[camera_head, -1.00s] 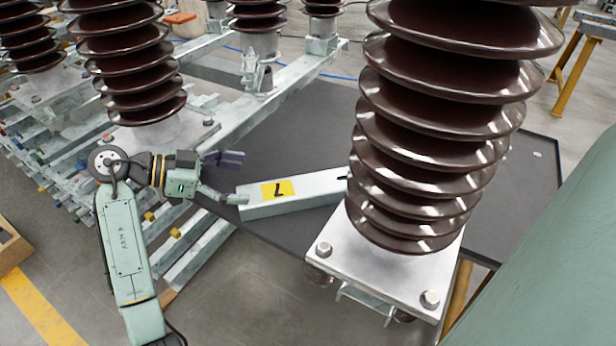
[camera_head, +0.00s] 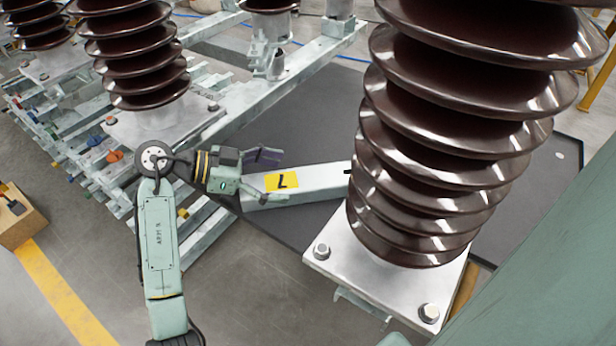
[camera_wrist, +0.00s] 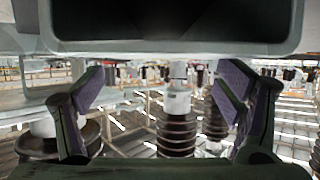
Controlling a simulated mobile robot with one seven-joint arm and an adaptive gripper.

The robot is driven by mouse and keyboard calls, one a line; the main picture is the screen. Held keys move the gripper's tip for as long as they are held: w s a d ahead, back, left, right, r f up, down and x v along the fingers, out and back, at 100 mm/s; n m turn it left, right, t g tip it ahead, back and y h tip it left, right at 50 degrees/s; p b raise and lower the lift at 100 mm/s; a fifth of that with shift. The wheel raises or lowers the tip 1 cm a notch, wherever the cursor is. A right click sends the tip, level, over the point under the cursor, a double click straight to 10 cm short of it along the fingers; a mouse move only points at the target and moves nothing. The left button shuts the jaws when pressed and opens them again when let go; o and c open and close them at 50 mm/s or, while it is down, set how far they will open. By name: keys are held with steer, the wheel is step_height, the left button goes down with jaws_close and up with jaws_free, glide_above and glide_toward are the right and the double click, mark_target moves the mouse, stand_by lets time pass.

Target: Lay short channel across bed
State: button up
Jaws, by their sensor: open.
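A short pale metal channel (camera_head: 325,180) with a yellow label bearing a black mark lies slanted over a dark flat surface in the head view. Its right end is hidden behind a large brown insulator. My gripper (camera_head: 257,168) is at the channel's left end, open, with a purple-padded finger above its far edge; the nearer finger is hard to make out. In the wrist view, my open fingers (camera_wrist: 165,95) stand apart, with a hollow pale metal end (camera_wrist: 170,48), likely the channel's, across the top. Galvanized rails (camera_head: 275,95), possibly the bed, run at the left.
The large ribbed insulator (camera_head: 440,130) on a bolted plate (camera_head: 385,280) stands close right of the channel. More insulators (camera_head: 135,50) stand at the upper left. The dark rimmed surface (camera_head: 310,115) is bare behind the channel. A wooden box (camera_head: 22,225) sits at the left edge.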

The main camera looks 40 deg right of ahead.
mark_target(297, 179)
steer(key=p+x, duration=0.1)
steer(key=x, duration=0.3)
steer(key=shift+w+d+f, duration=0.1)
steer(key=shift+c, duration=0.3)
steer(key=c, duration=1.9)
steer(key=shift+c, duration=0.4)
steer(key=shift+r, duration=0.25)
